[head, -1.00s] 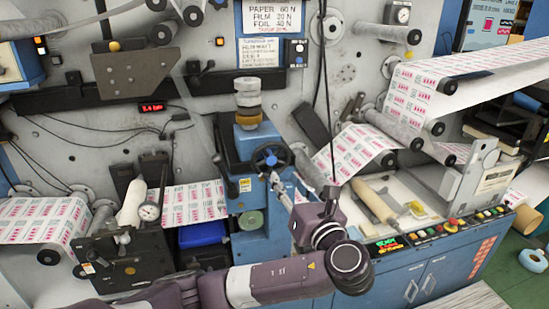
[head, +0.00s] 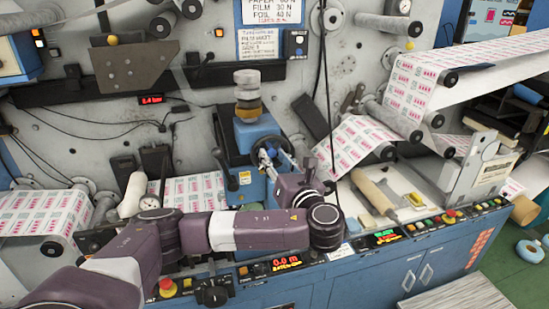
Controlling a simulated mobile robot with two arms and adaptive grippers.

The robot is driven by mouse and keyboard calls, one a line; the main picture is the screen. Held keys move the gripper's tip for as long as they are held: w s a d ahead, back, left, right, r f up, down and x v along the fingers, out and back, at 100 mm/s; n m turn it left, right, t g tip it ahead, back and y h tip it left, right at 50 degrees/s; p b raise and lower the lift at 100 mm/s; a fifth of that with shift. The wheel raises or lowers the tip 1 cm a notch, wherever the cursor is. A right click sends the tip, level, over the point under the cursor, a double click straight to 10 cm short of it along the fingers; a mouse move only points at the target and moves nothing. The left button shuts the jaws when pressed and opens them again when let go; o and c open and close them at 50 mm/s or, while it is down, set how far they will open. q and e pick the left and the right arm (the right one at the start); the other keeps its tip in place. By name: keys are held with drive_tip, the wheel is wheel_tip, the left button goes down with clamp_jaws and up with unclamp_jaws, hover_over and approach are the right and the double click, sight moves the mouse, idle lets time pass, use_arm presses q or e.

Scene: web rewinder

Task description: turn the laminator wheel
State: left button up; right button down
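The laminator wheel (head: 283,150) is a dark handwheel on the front of a blue machine housing (head: 246,137). Its upper rim shows. My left arm comes in from the left, bends at the right and reaches back up to the wheel. My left gripper (head: 268,157) is at the front of the wheel and overlaps its lower part in the picture. The fingers are small and partly hidden, so I cannot tell whether they touch or grip the rim. My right gripper is not in view.
A black lever (head: 224,170) stands left of the wheel. A tray with a wooden-coloured roller (head: 375,192) lies to the right. Printed web (head: 358,142) runs close by on the right.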

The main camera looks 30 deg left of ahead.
use_arm(q)
drive_tip(key=shift+c, duration=0.7)
clamp_jaws()
drive_tip(key=shift+n, duration=0.3)
